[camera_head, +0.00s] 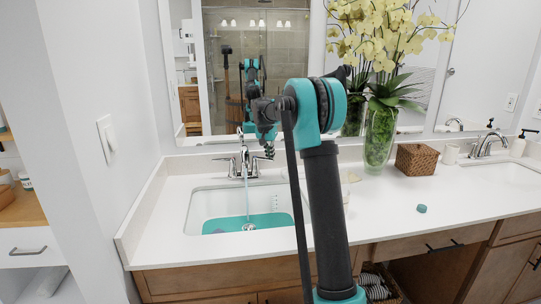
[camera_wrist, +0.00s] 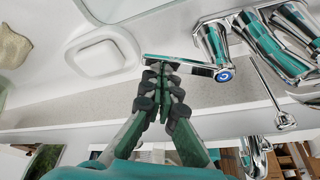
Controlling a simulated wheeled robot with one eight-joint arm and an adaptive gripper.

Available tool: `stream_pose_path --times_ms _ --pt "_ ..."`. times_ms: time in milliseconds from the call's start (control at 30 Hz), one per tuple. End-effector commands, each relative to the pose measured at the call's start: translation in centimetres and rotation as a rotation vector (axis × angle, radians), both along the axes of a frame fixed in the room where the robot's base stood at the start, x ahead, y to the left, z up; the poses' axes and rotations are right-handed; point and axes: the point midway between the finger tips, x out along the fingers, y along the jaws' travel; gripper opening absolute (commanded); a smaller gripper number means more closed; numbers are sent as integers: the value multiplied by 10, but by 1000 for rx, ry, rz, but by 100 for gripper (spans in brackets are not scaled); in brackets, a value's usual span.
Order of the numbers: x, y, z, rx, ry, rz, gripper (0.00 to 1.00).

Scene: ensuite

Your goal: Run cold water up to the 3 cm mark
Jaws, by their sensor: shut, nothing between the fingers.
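The left sink basin (camera_head: 212,203) is white, with a teal layer (camera_head: 275,219) across its bottom around the drain. A thin stream of water (camera_head: 247,200) falls from the chrome faucet (camera_head: 244,160) into it. No depth mark is legible. My gripper (camera_head: 269,153) is at the right faucet handle. In the wrist view my gripper (camera_wrist: 160,66) is shut and empty, its fingertips at the outer end of the chrome lever (camera_wrist: 185,66), which has a blue dot at its base. I cannot tell whether they touch. My arm hides part of the counter right of the basin.
A glass vase (camera_head: 380,140) with yellow orchids and a woven box (camera_head: 416,160) stand behind, to the right. A small teal object (camera_head: 421,209) lies on the white counter (camera_head: 460,205). A mirror rises behind; a wall bounds the left. A second faucet (camera_head: 488,145) is at far right.

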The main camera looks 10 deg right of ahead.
Motion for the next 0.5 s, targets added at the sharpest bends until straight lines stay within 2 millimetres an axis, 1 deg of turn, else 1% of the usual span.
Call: stream_pose_path --times_ms 200,500 --pt "-5 2 0 0 0 3 0" --pt "-7 2 0 0 0 4 0"
